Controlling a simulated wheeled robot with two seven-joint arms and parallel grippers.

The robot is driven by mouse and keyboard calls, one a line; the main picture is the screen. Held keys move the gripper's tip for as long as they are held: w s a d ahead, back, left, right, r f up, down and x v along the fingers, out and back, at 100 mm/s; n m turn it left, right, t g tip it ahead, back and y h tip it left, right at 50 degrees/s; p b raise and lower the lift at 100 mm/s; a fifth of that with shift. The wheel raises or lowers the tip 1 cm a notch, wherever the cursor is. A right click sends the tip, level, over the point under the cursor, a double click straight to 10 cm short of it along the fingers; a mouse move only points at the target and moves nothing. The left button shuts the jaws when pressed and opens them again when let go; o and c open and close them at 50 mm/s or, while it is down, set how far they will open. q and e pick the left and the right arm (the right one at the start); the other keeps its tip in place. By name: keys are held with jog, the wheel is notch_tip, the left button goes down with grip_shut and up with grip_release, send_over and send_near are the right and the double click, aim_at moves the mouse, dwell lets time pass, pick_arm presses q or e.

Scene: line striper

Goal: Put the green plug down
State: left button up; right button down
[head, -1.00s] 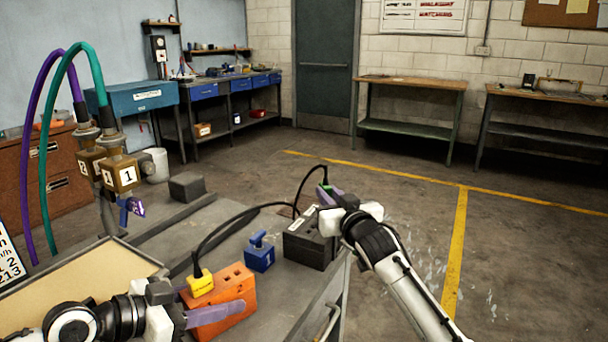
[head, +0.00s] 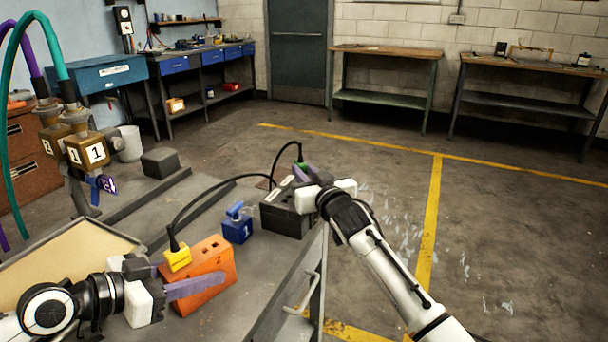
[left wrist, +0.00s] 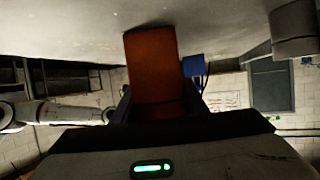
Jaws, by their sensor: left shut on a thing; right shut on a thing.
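The green plug (head: 300,162) is in my right gripper (head: 305,173), on the end of a black cable. It is held above the black box (head: 285,218), apart from it as far as I can see; the fingers hide most of the plug. My left gripper (head: 188,284) is shut on the orange box (head: 215,260), one purple finger along its near side. In the left wrist view the orange box (left wrist: 152,70) stands between the fingers. A yellow plug (head: 177,258) sits on the orange box, joined to the same cable.
A blue padlock-shaped block (head: 237,228) stands between the orange and black boxes on the grey cart top (head: 262,268). A tan tray (head: 70,262) lies at left. Numbered brass fittings with hoses (head: 88,148) stand behind it. Floor to the right is open.

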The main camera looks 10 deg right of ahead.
jog(key=shift+f, duration=0.35)
jog(key=shift+f, duration=0.1)
jog(key=c, duration=1.7)
grip_release()
jog(key=shift+o, duration=0.2)
jog(key=v, duration=1.2)
jog(key=s+f+g, duration=0.2)
jog(key=s+f, duration=0.5)
jog(key=f, duration=0.3)
jog(key=s+f+g, duration=0.2)
jog(key=s+f, duration=0.5)
jog(key=f, duration=0.4)
jog(key=s+f+g, duration=0.1)
jog(key=s+f, duration=0.3)
jog(key=s, duration=0.3)
jog(key=s+d+f+g, duration=0.1)
jog(key=s+f, duration=0.3)
jog(key=s, duration=0.4)
jog(key=s+f+g, duration=0.2)
jog(key=s+f, duration=0.2)
jog(key=s, duration=0.3)
jog(key=shift+s+d+f, duration=0.2)
jog(key=shift+f, duration=0.2)
